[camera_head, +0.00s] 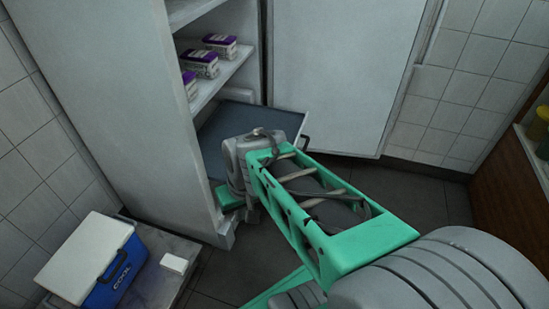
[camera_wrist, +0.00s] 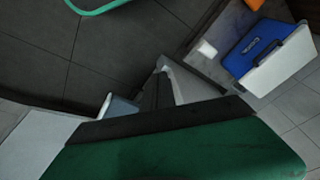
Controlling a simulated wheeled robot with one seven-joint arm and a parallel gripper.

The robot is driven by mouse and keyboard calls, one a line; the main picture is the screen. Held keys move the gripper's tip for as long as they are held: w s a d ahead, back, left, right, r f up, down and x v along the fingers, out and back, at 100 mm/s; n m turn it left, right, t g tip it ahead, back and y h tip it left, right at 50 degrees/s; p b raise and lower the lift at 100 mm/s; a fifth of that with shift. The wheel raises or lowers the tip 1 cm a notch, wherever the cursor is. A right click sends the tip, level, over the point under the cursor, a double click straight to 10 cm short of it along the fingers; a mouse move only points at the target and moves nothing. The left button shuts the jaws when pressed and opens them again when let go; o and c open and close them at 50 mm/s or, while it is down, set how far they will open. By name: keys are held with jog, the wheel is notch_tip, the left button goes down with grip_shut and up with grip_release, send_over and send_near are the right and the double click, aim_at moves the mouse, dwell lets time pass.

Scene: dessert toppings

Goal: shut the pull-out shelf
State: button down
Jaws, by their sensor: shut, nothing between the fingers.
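The pull-out shelf (camera_head: 225,122) is a dark grey tray low in the tall white cabinet (camera_head: 140,100). It sticks out from the cabinet's open front, with a dark handle (camera_head: 306,144) at its right end. My gripper (camera_head: 229,198) is by the near side of the shelf, close to the cabinet's lower front corner. My wrist hides part of the shelf's near edge, and I cannot tell if they touch. The gripper is shut and empty. Its green part (camera_wrist: 180,150) fills the bottom of the wrist view.
The cabinet door (camera_head: 335,70) stands wide open behind the shelf. Purple-and-white packs (camera_head: 200,64) stand on the shelf above. A blue-and-white cooler (camera_head: 92,262) sits on a low grey stand at the lower left. Dark floor is free right of my arm.

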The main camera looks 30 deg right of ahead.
jog(key=w+d+m+t+p, duration=0.2)
jog(key=d+m+t+p, duration=0.45)
jog(key=d, duration=2.15)
jog(key=w+a+f+m+g+b, duration=0.1)
jog(key=w+a+f+b, duration=0.1)
jog(key=w+f+b, duration=0.3)
jog(key=w+f, duration=0.2)
jog(key=w, duration=0.1)
jog(key=shift+w+a+f+h, duration=0.25)
jog(key=shift+w+f+h, duration=0.05)
jog(key=shift+w, duration=0.1)
jog(key=shift+w+m+g, duration=0.1)
jog(key=shift+m+g, duration=0.15)
